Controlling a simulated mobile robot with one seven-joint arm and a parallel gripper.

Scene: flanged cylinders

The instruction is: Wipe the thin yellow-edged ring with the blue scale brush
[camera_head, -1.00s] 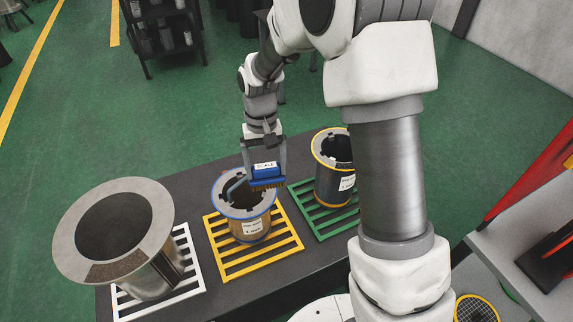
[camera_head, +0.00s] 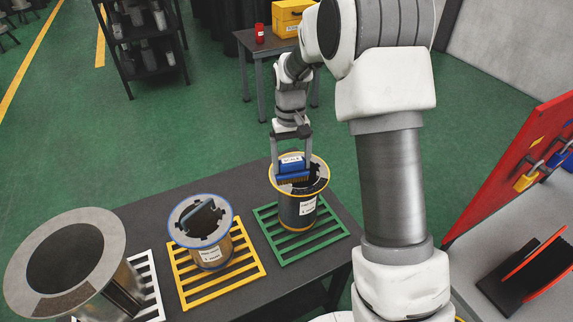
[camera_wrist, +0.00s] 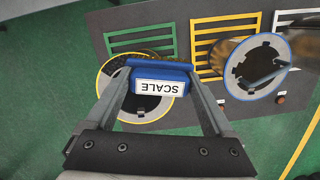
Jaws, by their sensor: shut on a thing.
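The blue scale brush (camera_head: 291,167) has a white SCALE label and brown bristles. My gripper (camera_head: 291,160) is shut on it and holds it over the yellow-edged cylinder (camera_head: 297,206). That cylinder stands upright on a green slatted rack. Its thin yellow-edged ring (camera_head: 321,183) has a dark patch at its right side. The bristles are at the ring's near-left part; I cannot tell whether they touch it. In the wrist view the brush (camera_wrist: 160,80) lies across the upper part of the yellow-edged ring (camera_wrist: 119,117) and hides some of it.
A blue-edged cylinder (camera_head: 211,250) with a dark handle-like thing in its mouth stands on a yellow rack (camera_head: 240,279). A wide grey-flanged cylinder (camera_head: 112,237) stands on a white rack at left. A red tool board (camera_head: 500,187) rises at right. Green floor lies behind the table.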

